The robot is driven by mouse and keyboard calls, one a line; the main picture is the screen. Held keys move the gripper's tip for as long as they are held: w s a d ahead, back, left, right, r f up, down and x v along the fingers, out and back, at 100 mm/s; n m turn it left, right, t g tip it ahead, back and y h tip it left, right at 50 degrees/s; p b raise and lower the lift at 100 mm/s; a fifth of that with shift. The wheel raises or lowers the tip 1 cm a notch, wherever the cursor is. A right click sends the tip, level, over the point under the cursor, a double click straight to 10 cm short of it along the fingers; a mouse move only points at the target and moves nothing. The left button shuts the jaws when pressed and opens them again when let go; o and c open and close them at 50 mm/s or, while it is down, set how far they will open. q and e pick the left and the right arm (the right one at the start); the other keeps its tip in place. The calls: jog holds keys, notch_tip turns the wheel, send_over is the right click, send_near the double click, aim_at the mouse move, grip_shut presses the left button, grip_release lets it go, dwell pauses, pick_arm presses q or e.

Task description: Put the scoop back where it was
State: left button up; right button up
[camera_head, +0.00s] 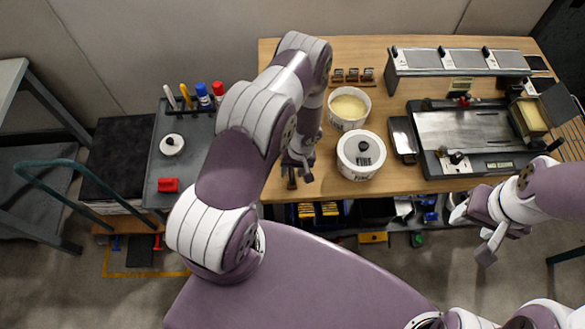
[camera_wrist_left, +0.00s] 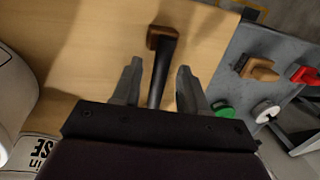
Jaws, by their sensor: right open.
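A black-handled tool with a brown block end (camera_wrist_left: 162,38) is between the fingers of my left gripper (camera_wrist_left: 160,85) in the left wrist view. The fingers stand apart with gaps on both sides of the handle. I cannot tell whether this tool is the scoop. An open white tub (camera_head: 348,107) with pale yellow contents stands behind that tub. My right gripper (camera_head: 482,232) is open and empty in front of the table.
A rack (camera_head: 462,61) is at the back. A grey cart (camera_head: 186,170) at left holds markers, a red block (camera_head: 168,185) and a white disc (camera_head: 172,144). Bare wood shows around the tubs.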

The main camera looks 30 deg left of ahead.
pick_arm(q)
jog(key=shift+r, duration=0.15)
jog(key=shift+r, duration=0.2)
jog(key=d+r+m+t+b, duration=0.1)
jog(key=d+r+m, duration=0.15)
jog(key=r, duration=1.95)
jog(key=s+d+r+m+t+h, duration=0.1)
jog(key=s+r+m, duration=0.3)
jog(key=s+r, duration=0.5)
jog(key=shift+s+d+r+t+h, duration=0.15)
jog(key=shift+d+r+t+h, duration=0.2)
jog(key=shift+d, duration=0.55)
jog(key=shift+w+f, duration=0.1)
jog(key=shift+w, duration=0.15)
jog(key=shift+s, duration=0.15)
